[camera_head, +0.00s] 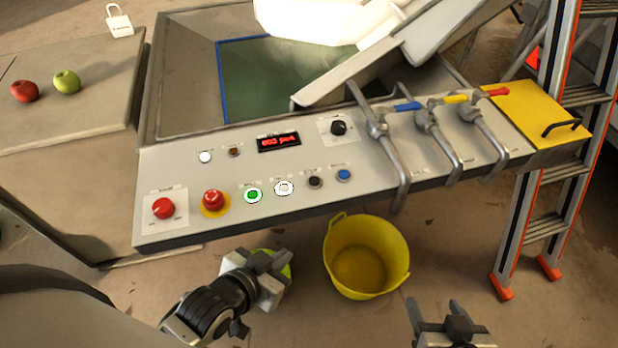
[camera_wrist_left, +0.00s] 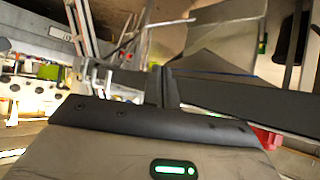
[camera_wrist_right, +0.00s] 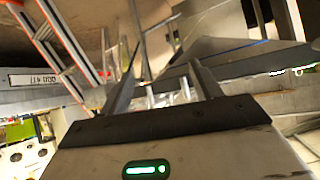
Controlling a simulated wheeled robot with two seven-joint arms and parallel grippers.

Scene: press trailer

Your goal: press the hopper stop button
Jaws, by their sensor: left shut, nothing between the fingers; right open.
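The grey control panel (camera_head: 165,165) slopes across the middle of the head view. Its lower row has a green button (camera_head: 253,195), a white button (camera_head: 284,188), a black button (camera_head: 315,181) and a blue button (camera_head: 343,175). A red mushroom button on a yellow base (camera_head: 212,199) and a red rotary knob (camera_head: 163,208) are at the left. The labels are too small to read, so I cannot tell which is hopper stop. My left gripper (camera_head: 277,259) is shut and empty, below the panel's front edge. My right gripper (camera_head: 434,309) is open and empty, lower right.
A yellow bucket (camera_head: 365,250) stands on the floor below the panel. Bent metal valve pipes (camera_head: 390,155) with coloured handles cross the panel's right side. A ladder (camera_head: 540,200) stands at the right. Red and green apples lie on the grey box (camera_head: 90,100) at the left.

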